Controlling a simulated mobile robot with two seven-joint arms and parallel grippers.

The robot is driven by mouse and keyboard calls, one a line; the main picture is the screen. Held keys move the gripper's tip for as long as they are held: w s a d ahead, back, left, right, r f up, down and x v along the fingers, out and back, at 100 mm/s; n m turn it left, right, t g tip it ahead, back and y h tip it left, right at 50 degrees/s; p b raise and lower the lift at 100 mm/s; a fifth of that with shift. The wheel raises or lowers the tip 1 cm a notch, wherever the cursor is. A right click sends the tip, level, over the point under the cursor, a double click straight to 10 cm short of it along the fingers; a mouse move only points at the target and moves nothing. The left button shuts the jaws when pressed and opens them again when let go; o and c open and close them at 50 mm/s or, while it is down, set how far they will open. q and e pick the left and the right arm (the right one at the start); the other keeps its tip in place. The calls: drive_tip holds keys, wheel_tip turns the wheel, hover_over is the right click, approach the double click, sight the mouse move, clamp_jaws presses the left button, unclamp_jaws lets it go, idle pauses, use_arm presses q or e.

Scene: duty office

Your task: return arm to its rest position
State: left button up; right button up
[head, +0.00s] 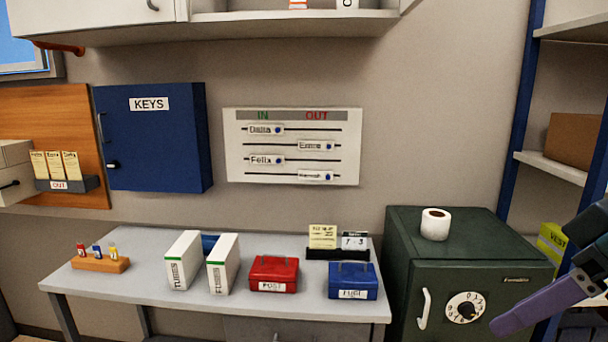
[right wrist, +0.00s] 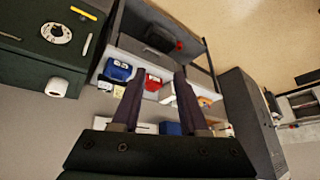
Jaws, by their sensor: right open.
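My right gripper (head: 540,302) shows at the lower right edge of the head view, beside the front of the green safe. In the right wrist view its two purple fingers (right wrist: 158,80) stand apart with nothing held between them. Most of the right arm is outside the head view. My left arm and gripper are not in view.
The green safe (head: 400,270) with a toilet roll (head: 435,225) on top stands left of the gripper. Shelving with blue posts (head: 522,110) is behind it. The desk (head: 140,290) holds a red box (head: 273,273), blue box (head: 352,280) and white binders (head: 184,260).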

drive_tip(key=s+a+f+m+g+h, duration=0.15)
drive_tip(key=s+f, duration=0.25)
drive_tip(key=s, duration=0.6)
drive_tip(key=s+a+f+m+h, duration=0.2)
drive_tip(key=s+f, duration=0.2)
drive_tip(key=s, duration=0.6)
wheel_tip(320, 180, up, 17)
drive_tip(key=p, duration=1.7)
drive_tip(key=shift+r+p, duration=0.2)
drive_tip(key=shift+p, duration=0.1)
